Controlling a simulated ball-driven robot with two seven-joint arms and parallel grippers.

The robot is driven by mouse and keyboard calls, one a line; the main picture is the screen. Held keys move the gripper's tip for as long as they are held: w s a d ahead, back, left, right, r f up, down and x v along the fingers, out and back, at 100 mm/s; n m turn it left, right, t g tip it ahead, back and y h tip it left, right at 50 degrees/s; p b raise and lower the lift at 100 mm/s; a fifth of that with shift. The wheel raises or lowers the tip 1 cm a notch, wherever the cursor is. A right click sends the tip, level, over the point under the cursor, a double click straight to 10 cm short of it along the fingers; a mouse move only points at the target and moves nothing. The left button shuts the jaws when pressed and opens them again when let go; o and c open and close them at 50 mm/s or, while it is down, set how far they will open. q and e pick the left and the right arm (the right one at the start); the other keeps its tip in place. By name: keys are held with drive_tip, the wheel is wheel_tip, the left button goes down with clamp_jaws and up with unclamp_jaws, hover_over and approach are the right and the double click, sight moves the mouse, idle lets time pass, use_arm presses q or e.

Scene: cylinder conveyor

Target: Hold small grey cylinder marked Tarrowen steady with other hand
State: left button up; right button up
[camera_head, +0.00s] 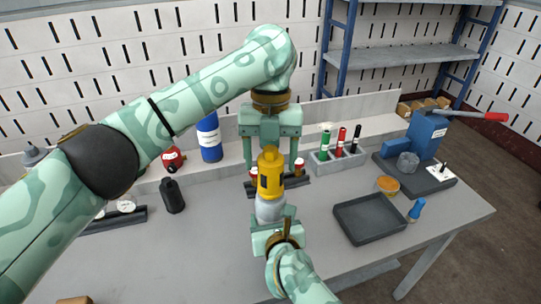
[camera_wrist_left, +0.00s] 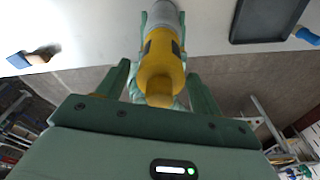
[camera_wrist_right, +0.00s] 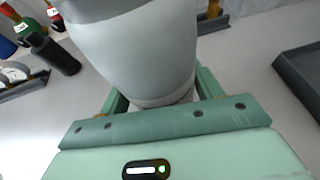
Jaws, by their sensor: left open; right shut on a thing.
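A small cylinder with a grey lower body (camera_head: 269,209) and a yellow upper part (camera_head: 270,176) stands upright above the bench in the head view. No name is readable on it. My right gripper (camera_head: 274,225) is shut on the grey body low down. In the right wrist view the grey body (camera_wrist_right: 135,45) fills the space between its fingers. My left gripper (camera_head: 273,167) is open and points down, its fingers on both sides of the yellow part. In the left wrist view the yellow part (camera_wrist_left: 161,75) lies between the open fingers, with a gap on each side.
A dark tray (camera_head: 370,219) lies right of the cylinder. A grey holder (camera_head: 334,163) with several small bottles stands behind. A blue press (camera_head: 428,135) with a red handle is at the far right. A blue bottle (camera_head: 209,138) and black bottle (camera_head: 172,196) stand left.

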use_arm(q)
drive_tip(key=shift+f, duration=0.1)
idle(0.3)
drive_tip(key=shift+f, duration=1.2)
drive_tip(key=c, duration=1)
drive_tip(key=o, duration=1)
